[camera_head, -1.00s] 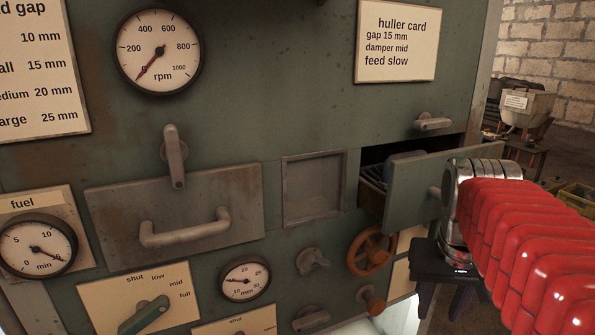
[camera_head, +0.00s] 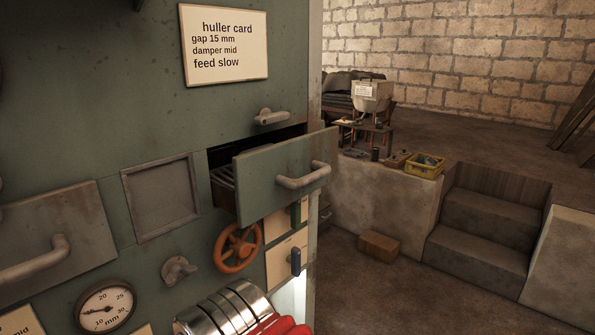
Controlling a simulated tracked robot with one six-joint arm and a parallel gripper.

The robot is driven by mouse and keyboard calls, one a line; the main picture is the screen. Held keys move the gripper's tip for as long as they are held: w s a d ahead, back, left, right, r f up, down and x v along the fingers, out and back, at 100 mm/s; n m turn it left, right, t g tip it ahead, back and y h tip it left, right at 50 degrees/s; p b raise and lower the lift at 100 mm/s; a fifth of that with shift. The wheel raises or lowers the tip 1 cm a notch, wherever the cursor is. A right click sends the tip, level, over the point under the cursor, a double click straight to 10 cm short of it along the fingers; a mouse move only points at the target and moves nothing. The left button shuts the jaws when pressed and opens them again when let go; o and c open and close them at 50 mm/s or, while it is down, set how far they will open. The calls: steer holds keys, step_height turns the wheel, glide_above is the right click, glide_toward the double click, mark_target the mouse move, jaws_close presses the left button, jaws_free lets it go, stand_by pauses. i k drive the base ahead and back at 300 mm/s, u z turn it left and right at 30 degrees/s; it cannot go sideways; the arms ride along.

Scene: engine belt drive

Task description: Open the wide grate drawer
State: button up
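The drawer (camera_head: 262,180) on the right of the green machine stands part way out. Its green front carries a grey bar handle (camera_head: 303,177), with nothing on it. Behind the front, part of a slatted grate (camera_head: 224,177) shows in the dark opening. The silver ribbed rings (camera_head: 222,310) and red bellows of my arm are at the bottom edge, below and apart from the drawer. My gripper's fingers are out of the picture.
An orange handwheel (camera_head: 237,248) and a grey knob (camera_head: 178,271) are below the drawer. A small lever (camera_head: 270,117) sits above it. To the right are open floor, a brown block (camera_head: 379,246) and stone steps (camera_head: 482,225).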

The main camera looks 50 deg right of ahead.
mark_target(268, 180)
steer(key=z, duration=0.2)
steer(key=k, duration=0.9)
steer(key=z, duration=0.7)
steer(key=i, duration=1)
steer(key=z, duration=0.05)
